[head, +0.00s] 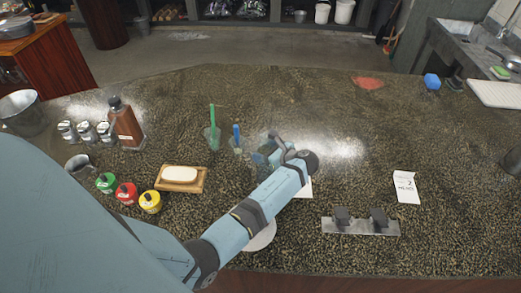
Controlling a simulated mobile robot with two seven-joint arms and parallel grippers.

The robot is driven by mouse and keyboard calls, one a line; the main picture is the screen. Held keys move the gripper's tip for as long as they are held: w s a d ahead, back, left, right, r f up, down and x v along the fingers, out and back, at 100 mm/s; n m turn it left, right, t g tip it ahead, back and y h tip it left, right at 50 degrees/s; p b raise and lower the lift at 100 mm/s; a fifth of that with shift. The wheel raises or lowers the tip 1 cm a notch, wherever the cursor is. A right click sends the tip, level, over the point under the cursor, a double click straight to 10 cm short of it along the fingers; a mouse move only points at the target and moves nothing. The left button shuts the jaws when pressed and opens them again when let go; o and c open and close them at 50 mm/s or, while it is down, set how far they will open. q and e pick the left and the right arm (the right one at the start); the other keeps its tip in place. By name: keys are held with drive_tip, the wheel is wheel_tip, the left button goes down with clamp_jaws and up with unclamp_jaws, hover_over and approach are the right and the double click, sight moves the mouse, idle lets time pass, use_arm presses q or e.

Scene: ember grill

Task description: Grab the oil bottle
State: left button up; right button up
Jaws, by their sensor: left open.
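A square bottle (125,123) with reddish-brown contents and a dark cap stands upright on the left part of the speckled counter (330,95). It is the clearest bottle in view, but I cannot read a label to confirm that it holds oil. My left arm crosses the front of the counter, and my left gripper (266,153) is near the middle, well to the right of the bottle. The gripper is open, its fingers partly hidden by the wrist, and it is apart from the bottle. My right gripper is not in view.
Small clear containers with a green handle (212,130) and a blue handle (237,138) stand just left of the gripper. Shakers (86,131), a wooden butter board (181,179) and colored-lid jars (127,193) surround the bottle's area.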

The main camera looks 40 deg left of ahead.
use_arm(q)
drive_tip(key=shift+d, duration=0.2)
drive_tip(key=shift+c, duration=1)
drive_tip(key=shift+r, duration=0.1)
drive_tip(key=c, duration=0.6)
drive_tip(key=shift+r, duration=0.1)
wheel_tip(320, 180, up, 19)
drive_tip(key=b, duration=0.1)
